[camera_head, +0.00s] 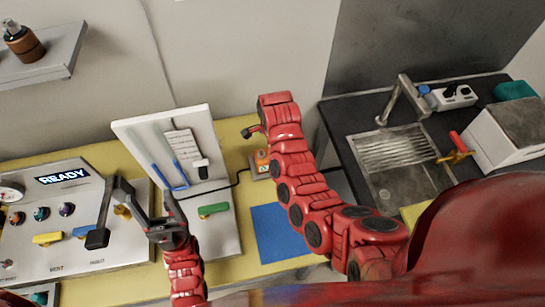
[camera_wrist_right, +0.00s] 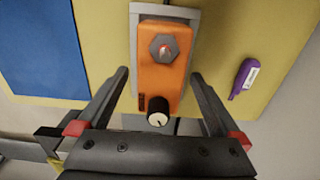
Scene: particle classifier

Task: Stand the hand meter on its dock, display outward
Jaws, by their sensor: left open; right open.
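I cannot identify the hand meter or its dock for certain. An orange box (camera_wrist_right: 163,85) with a dark hexagonal part and a white-topped knob lies on a grey plate (camera_wrist_right: 136,20). It also shows in the head view (camera_head: 262,157). No display is visible on it. A small purple object (camera_wrist_right: 243,78) with a white label lies to its right in the right wrist view. My right gripper (camera_wrist_right: 160,74) is open, its fingers on either side of the orange box in that view, with no visible contact. My left gripper (camera_head: 146,190) is open and empty before the control panel.
A control panel (camera_head: 75,255) reading READY stands at left, with an upright white board (camera_head: 150,130) beside it. A blue mat (camera_head: 283,232) lies on the yellow table. A sink (camera_head: 395,165) is at right. A black cable (camera_head: 235,182) runs toward the orange box.

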